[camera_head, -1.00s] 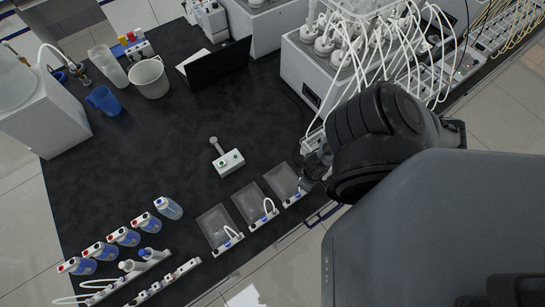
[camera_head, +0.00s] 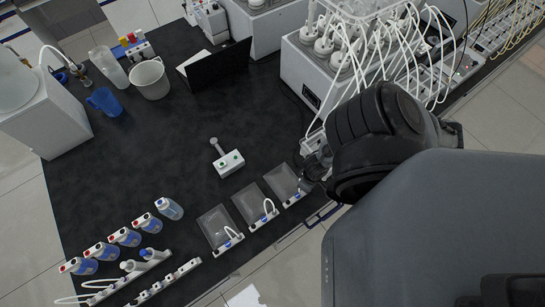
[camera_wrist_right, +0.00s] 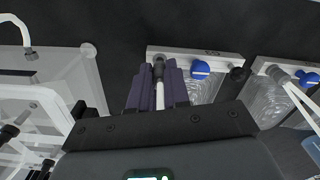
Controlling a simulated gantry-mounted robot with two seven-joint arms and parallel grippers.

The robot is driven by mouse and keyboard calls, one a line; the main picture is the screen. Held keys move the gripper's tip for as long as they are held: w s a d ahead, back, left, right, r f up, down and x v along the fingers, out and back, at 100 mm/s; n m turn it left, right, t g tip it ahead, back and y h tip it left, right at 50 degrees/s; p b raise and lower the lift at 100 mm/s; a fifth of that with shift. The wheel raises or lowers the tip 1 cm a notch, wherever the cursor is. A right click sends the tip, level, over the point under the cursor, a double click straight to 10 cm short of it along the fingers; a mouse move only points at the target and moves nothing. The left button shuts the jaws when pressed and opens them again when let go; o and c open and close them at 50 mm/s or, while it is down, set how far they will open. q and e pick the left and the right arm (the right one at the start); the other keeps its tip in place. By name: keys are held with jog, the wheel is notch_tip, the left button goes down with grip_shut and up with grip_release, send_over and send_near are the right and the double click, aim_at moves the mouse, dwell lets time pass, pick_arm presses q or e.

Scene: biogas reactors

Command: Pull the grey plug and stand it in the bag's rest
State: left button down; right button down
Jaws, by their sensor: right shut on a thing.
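My right gripper (camera_wrist_right: 158,90) has its purple fingers closed around the grey plug (camera_wrist_right: 158,67) and its white tube (camera_wrist_right: 160,96) in the right wrist view. The plug is at one end of the bag's white rest bar (camera_wrist_right: 212,54); I cannot tell whether it is seated or free. A blue valve (camera_wrist_right: 200,69) and a dark knob (camera_wrist_right: 237,73) are on the same bar. The clear bag (camera_wrist_right: 203,90) lies behind it. In the head view, this gripper is beside the rightmost bag (camera_head: 281,181), partly hidden by my arm. My left gripper is not in view.
A neighbouring bag with its own tube and blue valve (camera_wrist_right: 309,79) lies close by. A white reactor unit (camera_head: 310,75) with many tubes is behind my right arm.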

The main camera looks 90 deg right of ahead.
jog(key=shift+f+p, duration=0.2)
jog(key=shift+p, duration=0.15)
dwell(0.3)
dwell(0.4)
jog(key=shift+f, duration=0.3)
dwell(0.4)
jog(key=shift+f, duration=0.4)
dwell(0.6)
jog(key=c, duration=1)
grip_release()
jog(key=shift+r, duration=0.1)
